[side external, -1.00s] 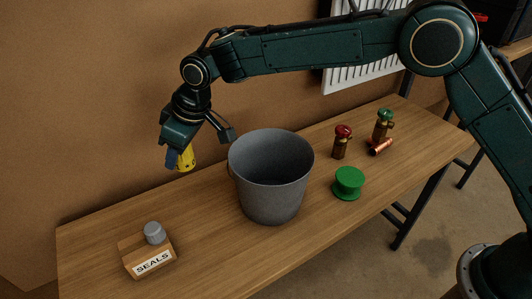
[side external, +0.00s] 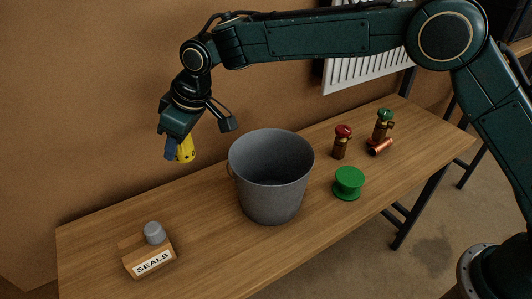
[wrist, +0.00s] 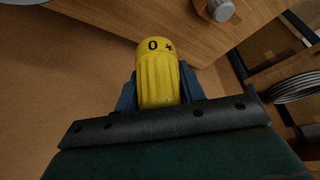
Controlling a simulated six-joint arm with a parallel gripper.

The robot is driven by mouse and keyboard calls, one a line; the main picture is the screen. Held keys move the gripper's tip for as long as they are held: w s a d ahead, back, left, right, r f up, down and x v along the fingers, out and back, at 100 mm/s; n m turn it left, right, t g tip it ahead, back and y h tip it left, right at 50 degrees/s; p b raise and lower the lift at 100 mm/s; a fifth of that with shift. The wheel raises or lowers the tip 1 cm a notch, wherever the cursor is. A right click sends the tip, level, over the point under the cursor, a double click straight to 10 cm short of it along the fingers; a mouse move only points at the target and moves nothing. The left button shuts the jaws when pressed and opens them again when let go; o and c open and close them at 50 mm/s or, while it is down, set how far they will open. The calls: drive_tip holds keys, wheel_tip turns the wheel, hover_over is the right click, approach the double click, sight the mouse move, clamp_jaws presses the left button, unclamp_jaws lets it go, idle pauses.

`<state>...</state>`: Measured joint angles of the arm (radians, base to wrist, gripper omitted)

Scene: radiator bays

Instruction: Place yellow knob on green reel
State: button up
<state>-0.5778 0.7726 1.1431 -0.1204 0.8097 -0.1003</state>
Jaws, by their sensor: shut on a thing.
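The yellow knob (side external: 186,149) is held in my gripper (side external: 178,152), above the back left part of the table. In the wrist view the yellow knob (wrist: 157,72) sits between the blue fingers, and its end shows a "0" and a mark. The green reel (side external: 348,183) stands on the table to the right of the grey bucket, with a flat round top that looks bare. My gripper is well to the left of the reel, with the bucket between them.
The grey bucket (side external: 271,178) stands tall mid-table. A wooden box marked SEALS (side external: 149,262) with a grey knob (side external: 154,232) is at the front left. A red-topped valve (side external: 341,141), a green-topped valve (side external: 382,125) and a copper piece (side external: 379,147) are at the back right.

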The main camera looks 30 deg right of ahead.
drive_tip(key=d+r, duration=0.3)
drive_tip(key=d, duration=0.7)
wheel_tip(320, 180, up, 3)
drive_tip(key=m+t+h, duration=0.1)
drive_tip(key=m, duration=0.3)
hover_over(341, 172)
drive_tip(key=s, duration=0.2)
drive_tip(key=shift+d, duration=0.4)
drive_tip(key=shift+f, duration=0.1)
wheel_tip(341, 172, down, 16)
drive_tip(key=shift+w, duration=0.1)
drive_tip(key=shift+f, duration=0.1)
drive_tip(key=shift+f, duration=1.8)
